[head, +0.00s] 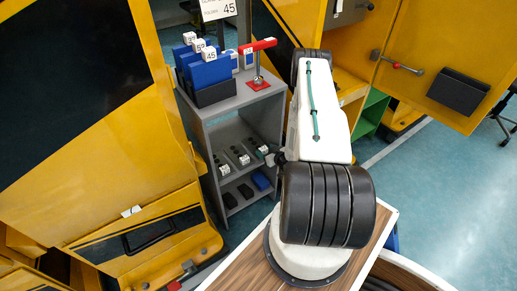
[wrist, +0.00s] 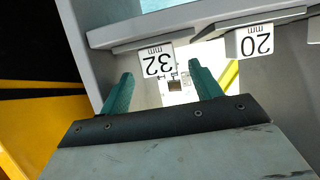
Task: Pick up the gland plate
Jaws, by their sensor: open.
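My gripper (wrist: 161,69) is open in the wrist view, with its two green fingers apart. A white tag marked 32 mm (wrist: 157,62) shows upside down just beyond and between the fingertips. A small brown and metal part (wrist: 175,84) shows between the fingers, too small to make out. Nothing is visibly held. I cannot tell for sure which thing is the gland plate. In the head view my gripper is mostly hidden by my arm, beside the grey shelf unit (head: 205,137).
A tag marked 20 mm (wrist: 249,41) hangs to the right. The shelf unit carries blue blocks (head: 209,71) with number tags and a red-handled lever (head: 257,47) on top. Small tagged parts (head: 242,157) sit on its shelf. Yellow panels (head: 165,235) stand at left; blue floor (head: 445,180) is open at right.

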